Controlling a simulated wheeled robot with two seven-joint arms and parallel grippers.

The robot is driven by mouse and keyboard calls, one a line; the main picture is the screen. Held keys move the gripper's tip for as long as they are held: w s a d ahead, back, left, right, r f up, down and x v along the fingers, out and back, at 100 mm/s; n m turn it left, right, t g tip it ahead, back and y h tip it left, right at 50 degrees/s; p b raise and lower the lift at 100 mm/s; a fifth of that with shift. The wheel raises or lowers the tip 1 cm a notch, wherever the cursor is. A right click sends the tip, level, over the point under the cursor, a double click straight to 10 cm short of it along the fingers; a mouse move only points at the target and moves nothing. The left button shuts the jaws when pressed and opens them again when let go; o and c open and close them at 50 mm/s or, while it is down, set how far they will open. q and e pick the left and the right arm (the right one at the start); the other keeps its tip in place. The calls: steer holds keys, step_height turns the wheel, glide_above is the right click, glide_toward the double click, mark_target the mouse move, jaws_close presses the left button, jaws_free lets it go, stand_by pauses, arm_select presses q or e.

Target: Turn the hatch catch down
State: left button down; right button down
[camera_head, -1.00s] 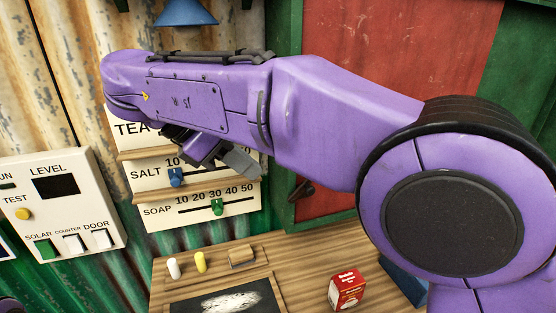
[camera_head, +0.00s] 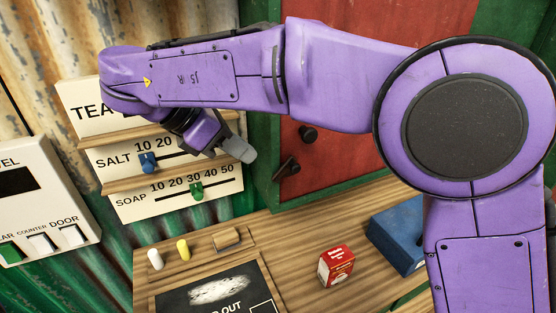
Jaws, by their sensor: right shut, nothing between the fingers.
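The red hatch (camera_head: 345,165) stands in a green frame behind my right arm, which hides much of it. A dark catch (camera_head: 287,168) sits low near its left edge, slanting from upper right to lower left. A round dark knob (camera_head: 308,134) is above and right of it. My right gripper (camera_head: 240,150), with grey fingers, is shut and empty. In the picture it is left of the catch and a little higher, apart from it, in front of the scale boards' right end. My left gripper is out of view.
Scale boards with a blue slider (camera_head: 148,162) and a green slider (camera_head: 196,192) are at left, beside a switch panel (camera_head: 45,215). The wooden counter (camera_head: 290,235) below holds a red box (camera_head: 336,266), a blue box (camera_head: 400,236), a chalkboard (camera_head: 205,288) and small pegs.

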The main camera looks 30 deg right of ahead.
mark_target(291, 167)
steer(key=d+f, duration=0.1)
steer(key=d, duration=0.1)
steer(key=d+f+p, duration=0.1)
steer(key=d, duration=0.2)
steer(key=d+f, duration=0.1)
steer(key=d, duration=0.1)
steer(key=shift+s+d+f+p, duration=0.15)
steer(key=shift+s+f+p, duration=0.1)
steer(key=shift+f+p, duration=0.15)
steer(key=shift+w+f, duration=0.1)
